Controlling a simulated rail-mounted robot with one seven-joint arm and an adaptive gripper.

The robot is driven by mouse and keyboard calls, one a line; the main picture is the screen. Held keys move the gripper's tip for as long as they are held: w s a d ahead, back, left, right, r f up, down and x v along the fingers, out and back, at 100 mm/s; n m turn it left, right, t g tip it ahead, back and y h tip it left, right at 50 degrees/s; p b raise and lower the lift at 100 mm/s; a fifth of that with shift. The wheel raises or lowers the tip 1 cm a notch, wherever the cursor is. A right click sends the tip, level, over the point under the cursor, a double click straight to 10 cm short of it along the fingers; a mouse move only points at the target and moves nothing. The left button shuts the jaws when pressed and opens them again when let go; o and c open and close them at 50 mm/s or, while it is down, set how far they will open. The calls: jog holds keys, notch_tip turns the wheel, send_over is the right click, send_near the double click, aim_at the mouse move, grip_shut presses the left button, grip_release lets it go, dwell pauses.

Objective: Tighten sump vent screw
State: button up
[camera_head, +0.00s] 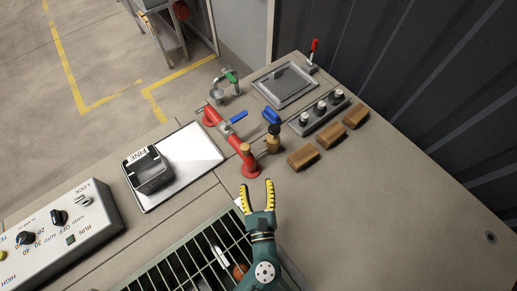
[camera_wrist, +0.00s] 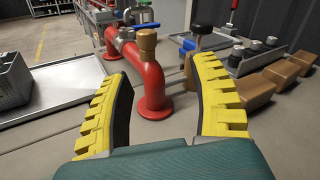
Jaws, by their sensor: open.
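A red pipe (camera_head: 238,152) runs along the bench and turns down into a round flange near my gripper. A brass cap (camera_head: 245,147) sits on its near bend; this brass cap (camera_wrist: 147,42) is also near the centre of the wrist view. To its right stands a brass fitting with a black knob (camera_head: 274,131); the black knob (camera_wrist: 200,29) shows beyond my right finger in the wrist view. I cannot tell which part is the sump vent screw. My gripper (camera_head: 256,190) is open and empty, with yellow toothed fingers, just short of the pipe flange.
A metal grating (camera_head: 190,262) lies under my arm. A white tray (camera_head: 203,155) with a black basket (camera_head: 150,174) is to the left. Wooden blocks (camera_head: 303,157) and a knob strip (camera_head: 320,112) stand at right. The right bench top is mostly clear; a dark corrugated wall is behind.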

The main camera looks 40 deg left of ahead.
aim_at(246, 152)
jog(key=w+a+m, duration=0.1)
jog(key=w+a, duration=0.1)
jog(key=a, duration=0.2)
jog(key=w+a+m, duration=0.1)
jog(key=w+a, duration=0.2)
jog(key=w+a+b, duration=0.1)
jog(key=w+a, duration=0.2)
jog(key=a, duration=0.1)
jog(key=shift+a+f+m+y, duration=0.25)
jog(key=shift+a+m+y, duration=0.1)
jog(key=shift+m+y, duration=0.05)
jog(key=shift+c, duration=0.3)
jog(key=shift+s, duration=0.1)
grip_shut()
